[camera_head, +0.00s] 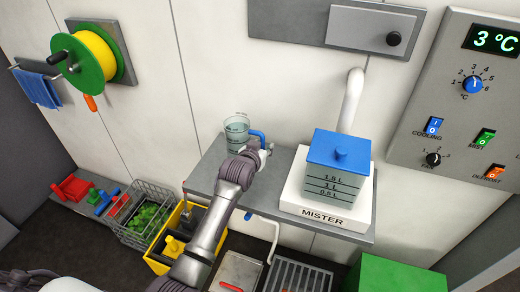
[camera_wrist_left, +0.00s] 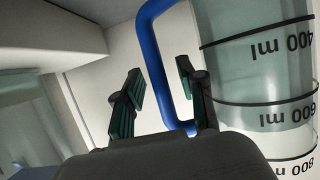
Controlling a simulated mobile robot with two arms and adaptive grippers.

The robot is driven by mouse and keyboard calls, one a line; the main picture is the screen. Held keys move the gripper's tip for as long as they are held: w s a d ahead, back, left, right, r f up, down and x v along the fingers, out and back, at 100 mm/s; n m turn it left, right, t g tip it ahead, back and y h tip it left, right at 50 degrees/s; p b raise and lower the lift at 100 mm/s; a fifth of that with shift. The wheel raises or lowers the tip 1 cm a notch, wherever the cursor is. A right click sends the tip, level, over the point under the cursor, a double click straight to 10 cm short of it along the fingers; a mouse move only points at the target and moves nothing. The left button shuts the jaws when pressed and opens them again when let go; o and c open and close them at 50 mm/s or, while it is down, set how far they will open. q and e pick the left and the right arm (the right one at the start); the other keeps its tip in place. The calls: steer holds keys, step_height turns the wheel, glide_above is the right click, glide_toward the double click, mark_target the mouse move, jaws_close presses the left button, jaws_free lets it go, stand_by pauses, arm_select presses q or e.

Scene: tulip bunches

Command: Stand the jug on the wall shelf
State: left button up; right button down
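The jug (camera_head: 236,128) is clear, with dark markings and a blue handle (camera_head: 258,136). It appears upright at the back left of the grey wall shelf (camera_head: 207,167). My left gripper (camera_head: 260,148) is at the handle side of the jug. In the left wrist view the two fingers (camera_wrist_left: 160,88) are spread apart, with the blue handle (camera_wrist_left: 153,45) showing between and beyond them. The jug wall (camera_wrist_left: 255,75) fills the right side there. I cannot tell whether a finger touches the handle. My right gripper is not in view.
A white mister (camera_head: 322,213) with a blue-lidded tank (camera_head: 340,150) stands on the shelf's right part. Below are a wire basket (camera_head: 145,215), a yellow crate (camera_head: 160,262) and a green box (camera_head: 400,275). A control panel (camera_head: 460,100) is on the right wall.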

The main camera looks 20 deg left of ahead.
arm_select(q)
steer(key=v, duration=1.2)
steer(key=shift+b, duration=0.35)
steer(key=s+f+m+g, duration=0.1)
steer(key=s+f+g, duration=0.25)
steer(key=s, duration=0.65)
steer(key=s+f+g, duration=0.3)
steer(key=s+f, duration=0.1)
steer(key=s, duration=0.7)
steer(key=s+f+m+g, duration=0.1)
steer(key=s+f+g, duration=0.25)
steer(key=s, duration=0.65)
step_height(320, 180, down, 29)
steer(key=s+g, duration=0.1)
steer(key=s, duration=0.2)
steer(key=s+a+f+g, duration=0.1)
steer(key=s+a+f, duration=0.2)
steer(key=s+f, duration=1.1)
steer(key=shift+s+a, duration=0.4)
steer(key=shift+s, duration=0.15)
